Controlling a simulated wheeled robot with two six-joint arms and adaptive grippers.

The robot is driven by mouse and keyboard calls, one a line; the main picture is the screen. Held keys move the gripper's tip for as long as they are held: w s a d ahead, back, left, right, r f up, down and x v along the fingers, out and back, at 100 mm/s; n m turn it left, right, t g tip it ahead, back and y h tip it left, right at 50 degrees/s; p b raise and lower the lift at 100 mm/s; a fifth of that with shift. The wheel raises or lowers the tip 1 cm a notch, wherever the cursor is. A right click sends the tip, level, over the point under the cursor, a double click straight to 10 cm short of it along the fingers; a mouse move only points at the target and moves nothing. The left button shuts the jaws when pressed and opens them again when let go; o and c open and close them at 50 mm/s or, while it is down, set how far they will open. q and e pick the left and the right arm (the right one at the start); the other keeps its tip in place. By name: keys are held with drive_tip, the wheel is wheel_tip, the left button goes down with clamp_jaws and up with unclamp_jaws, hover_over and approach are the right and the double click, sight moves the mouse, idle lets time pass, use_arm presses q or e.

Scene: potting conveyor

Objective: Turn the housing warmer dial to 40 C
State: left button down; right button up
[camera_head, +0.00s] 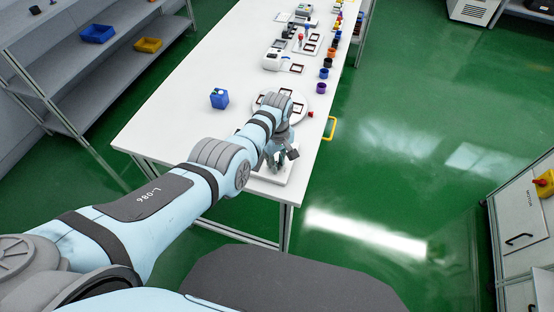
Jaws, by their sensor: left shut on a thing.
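My left arm reaches from the lower left to the near end of the white table. My left gripper (280,160) points down over a low white unit (282,177) at the table's near right corner, which looks like the housing warmer. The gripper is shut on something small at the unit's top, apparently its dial. The dial and its setting are hidden by the fingers and are too small to read. My right gripper is not in view.
A round white plate with dark square slots (297,101) lies just behind my left gripper. A blue block (219,98) stands left of it. A yellow handle (330,128) sits at the right edge. Several coloured cups (321,88) line that edge farther back. The table's near left is clear.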

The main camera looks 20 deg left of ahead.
use_arm(q)
drive_tip(key=shift+w+n, duration=0.1)
drive_tip(key=shift+n, duration=1)
drive_tip(key=c, duration=1.4)
unclamp_jaws()
drive_tip(key=shift+c, duration=0.2)
wheel_tip(320, 180, up, 12)
